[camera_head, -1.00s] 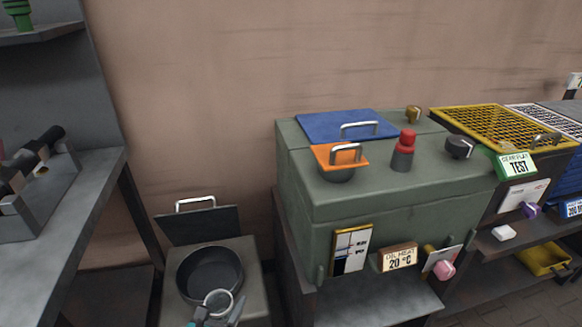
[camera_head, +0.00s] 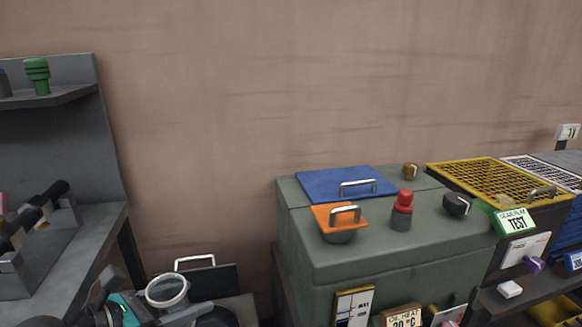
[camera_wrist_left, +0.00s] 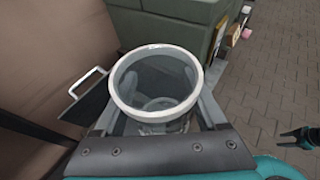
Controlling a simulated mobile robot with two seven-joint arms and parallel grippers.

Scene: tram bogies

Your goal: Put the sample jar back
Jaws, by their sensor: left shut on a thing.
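The sample jar (camera_head: 167,291) is a clear, open-topped round jar with a pale rim, low at the left in the head view. My left gripper (camera_head: 166,312) is shut on it, and the jar is held up in the air. In the left wrist view the jar (camera_wrist_left: 155,85) fills the middle between the fingers, its mouth facing the camera. It looks empty, but its lower part is partly hidden. A dark teal and black part at the right edge of the left wrist view may be my right gripper (camera_wrist_left: 302,138); its jaws are unclear.
A grey bench (camera_head: 85,245) with a rack stands left, under a shelf (camera_head: 60,97) with a green-topped item. A dark hinged lid (camera_head: 210,283) stands behind the jar.

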